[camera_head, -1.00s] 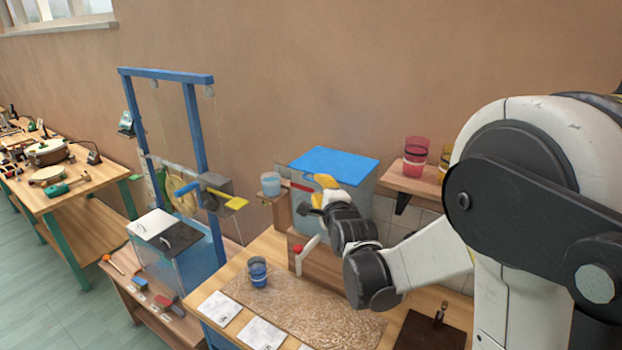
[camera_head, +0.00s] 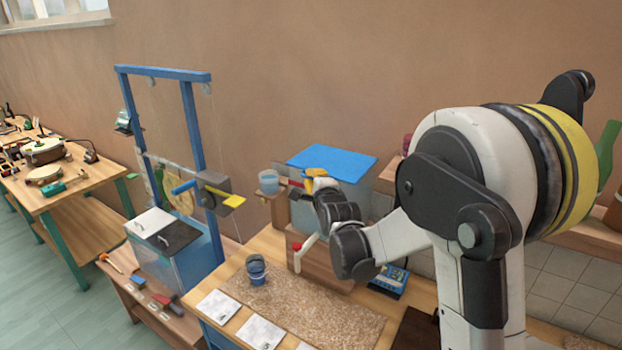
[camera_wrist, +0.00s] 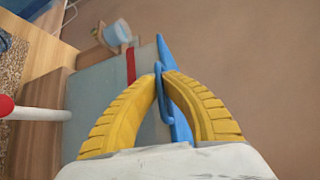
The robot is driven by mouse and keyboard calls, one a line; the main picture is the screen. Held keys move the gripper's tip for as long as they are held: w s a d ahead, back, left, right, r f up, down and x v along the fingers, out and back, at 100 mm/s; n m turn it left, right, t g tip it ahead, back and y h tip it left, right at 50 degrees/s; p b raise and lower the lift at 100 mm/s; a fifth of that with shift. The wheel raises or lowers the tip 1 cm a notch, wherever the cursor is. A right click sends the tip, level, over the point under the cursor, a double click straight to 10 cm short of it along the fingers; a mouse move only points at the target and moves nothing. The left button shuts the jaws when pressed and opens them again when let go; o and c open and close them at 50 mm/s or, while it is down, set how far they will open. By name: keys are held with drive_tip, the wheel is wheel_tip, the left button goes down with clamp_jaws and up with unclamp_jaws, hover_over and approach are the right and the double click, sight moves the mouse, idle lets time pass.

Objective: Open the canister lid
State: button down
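The canister is a pale translucent box (camera_head: 352,196) with a flat blue lid (camera_head: 331,161), on a wooden stand. The lid looks down and level in the head view. In the wrist view the lid (camera_wrist: 178,112) shows edge-on, with a blue loop handle (camera_wrist: 165,97) between my yellow fingers. My gripper (camera_head: 312,180) is at the canister's front, just under the lid's near edge; it also shows in the wrist view (camera_wrist: 161,74). Its fingertips come together around the handle and appear shut on it. My wrist hides part of the canister's front.
A light-blue cup (camera_head: 269,181) stands on a small shelf left of the canister. A red-tipped white lever (camera_head: 304,246) is below my gripper. A dark-blue cup (camera_head: 256,269) stands on the bench. A blue frame (camera_head: 192,120) rises at left. The wall is behind.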

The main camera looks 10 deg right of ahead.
drive_tip(key=shift+r, duration=0.15)
drive_tip(key=shift+r+p, duration=0.6)
drive_tip(key=w+d+r+m+g+y+p, duration=0.25)
drive_tip(key=r+m+g+p, duration=0.2)
drive_tip(key=r+p, duration=0.55)
drive_tip(key=w+d+r+m+g+y+p, duration=0.2)
drive_tip(key=w+d+r+g+y+p, duration=0.1)
drive_tip(key=w+d+r+p, duration=0.6)
drive_tip(key=shift+w+d+r+g+p, duration=0.2)
drive_tip(key=shift+w+d+g+p, duration=0.65)
drive_tip(key=shift+w+d+p, duration=0.5)
drive_tip(key=shift+d, duration=0.1)
